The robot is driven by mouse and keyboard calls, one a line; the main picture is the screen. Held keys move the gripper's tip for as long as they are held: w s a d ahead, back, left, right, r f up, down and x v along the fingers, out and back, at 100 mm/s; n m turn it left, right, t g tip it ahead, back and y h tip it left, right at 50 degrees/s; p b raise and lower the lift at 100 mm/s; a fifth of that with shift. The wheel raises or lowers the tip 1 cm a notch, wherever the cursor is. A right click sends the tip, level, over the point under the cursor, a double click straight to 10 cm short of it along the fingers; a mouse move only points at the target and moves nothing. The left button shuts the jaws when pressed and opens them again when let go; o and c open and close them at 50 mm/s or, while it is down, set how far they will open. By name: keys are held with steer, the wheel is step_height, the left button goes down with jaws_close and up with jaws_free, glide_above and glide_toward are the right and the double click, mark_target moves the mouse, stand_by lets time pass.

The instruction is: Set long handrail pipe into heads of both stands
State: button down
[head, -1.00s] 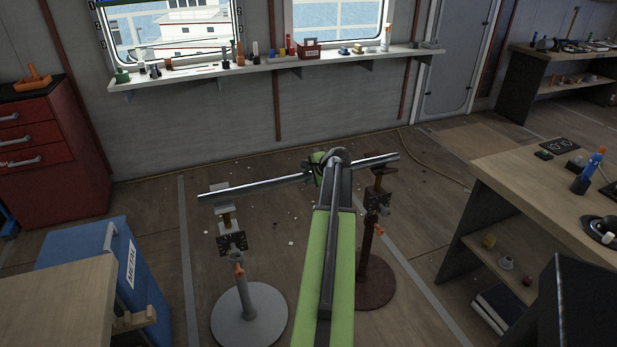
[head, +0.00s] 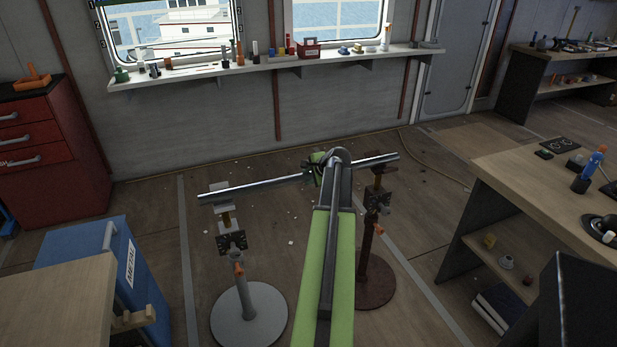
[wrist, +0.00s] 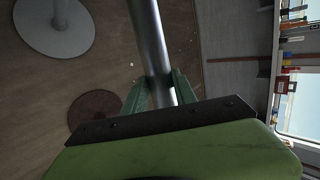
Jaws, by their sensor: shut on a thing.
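The long silver handrail pipe (head: 255,187) lies nearly level across both stands, its right end a little higher in the head view. My gripper (head: 316,170) is shut on it near the middle; the wrist view also shows the pipe (wrist: 151,45) between the green fingers (wrist: 158,92). The left stand (head: 231,242) has a grey round base and a head close under the pipe's left end. The right stand (head: 377,200) has a brown-red base and a head at the pipe's right part. I cannot tell whether the pipe touches either head. My arm partly hides the right stand.
A blue bin marked METAL (head: 128,268) stands at left beside a wooden table (head: 60,305). A red drawer cabinet (head: 50,150) is behind it. A workbench (head: 560,195) stands at right. A loaded shelf (head: 270,63) runs along the back wall. Floor between stands and wall is clear.

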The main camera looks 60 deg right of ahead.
steer(key=shift+f+b, duration=0.5)
steer(key=shift+f, duration=0.15)
steer(key=c, duration=0.9)
jaws_free()
steer(key=p+v, duration=1.2)
steer(key=v, duration=0.5)
steer(key=shift+s+a+r, duration=0.15)
steer(key=shift+s, duration=0.05)
